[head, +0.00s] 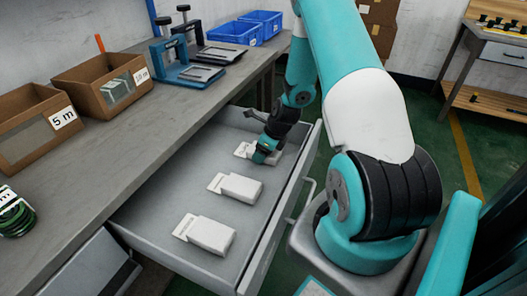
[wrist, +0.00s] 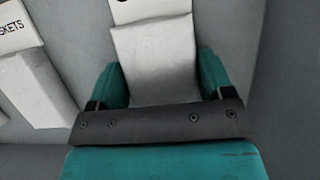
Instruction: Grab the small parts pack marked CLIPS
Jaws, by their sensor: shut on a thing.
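A white pack (head: 241,150) with a header label lies farthest back in the open drawer. My gripper (head: 264,157) is down at this pack and shut on it. In the wrist view the teal fingers of my gripper (wrist: 156,88) sit on both sides of the white pack (wrist: 152,50). Its label is cut off at the top edge, so I cannot read whether it says CLIPS. Beside it on the left, apart from the fingers, is another white pack (wrist: 38,88) whose label ends in "SKETS".
The drawer (head: 150,232) also holds a middle pack (head: 241,187) and a near pack (head: 211,235). Its front wall (head: 273,222) stands close to the packs. On the workbench (head: 160,125) are cardboard bins (head: 35,140), a green coil (head: 14,218), blue fixtures (head: 180,70) and blue bins (head: 235,33).

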